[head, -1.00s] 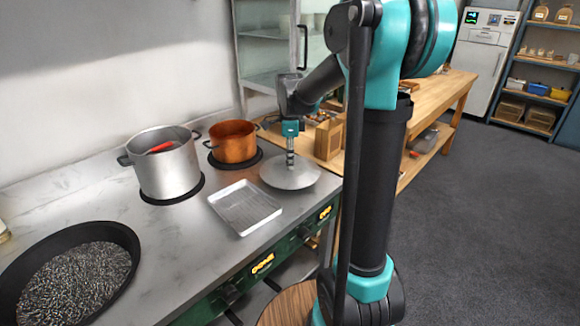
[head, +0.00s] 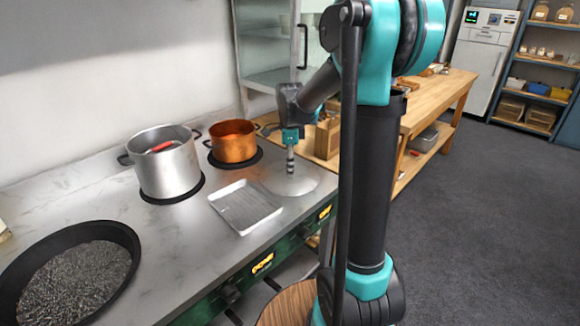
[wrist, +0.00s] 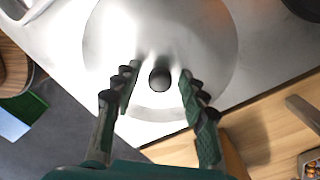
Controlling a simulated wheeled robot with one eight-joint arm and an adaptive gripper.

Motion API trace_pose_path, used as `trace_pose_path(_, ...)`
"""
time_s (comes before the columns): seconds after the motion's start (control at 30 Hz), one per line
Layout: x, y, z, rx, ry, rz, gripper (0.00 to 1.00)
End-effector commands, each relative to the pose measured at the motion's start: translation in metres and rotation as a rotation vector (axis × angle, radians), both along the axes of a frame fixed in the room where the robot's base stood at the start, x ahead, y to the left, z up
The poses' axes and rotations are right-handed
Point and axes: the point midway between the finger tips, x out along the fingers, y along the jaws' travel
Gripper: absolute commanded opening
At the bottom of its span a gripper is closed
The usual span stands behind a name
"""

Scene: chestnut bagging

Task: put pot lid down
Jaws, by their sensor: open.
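The pot lid (head: 302,186) is a pale metal disc lying flat on the steel stove top, right of the shallow tray. The lid fills the upper middle of the wrist view (wrist: 115,35), with its dark round knob (wrist: 160,79) in view. My gripper (wrist: 160,72) is open, with one finger on each side of the knob and gaps between. In the head view my gripper (head: 290,166) points straight down over the lid's middle.
A silver pot (head: 168,175) with a red item inside and a copper pot (head: 234,147) stand behind. A metal tray (head: 245,207) lies close left of the lid. A dark pan (head: 122,232) is at front left. The stove's front edge is near the lid.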

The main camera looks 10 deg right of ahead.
Motion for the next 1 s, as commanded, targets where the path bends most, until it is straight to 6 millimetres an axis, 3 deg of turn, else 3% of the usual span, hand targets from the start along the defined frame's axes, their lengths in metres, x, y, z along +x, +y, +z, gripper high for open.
trace_pose_path(0.27,0.000,0.000,0.019,0.000,0.000,0.000,0.43)
trace_pose_path(0.7,0.000,0.000,0.103,0.000,0.000,0.000,0.43)
trace_pose_path(1.0,0.000,0.000,0.123,0.000,0.000,0.000,0.43)
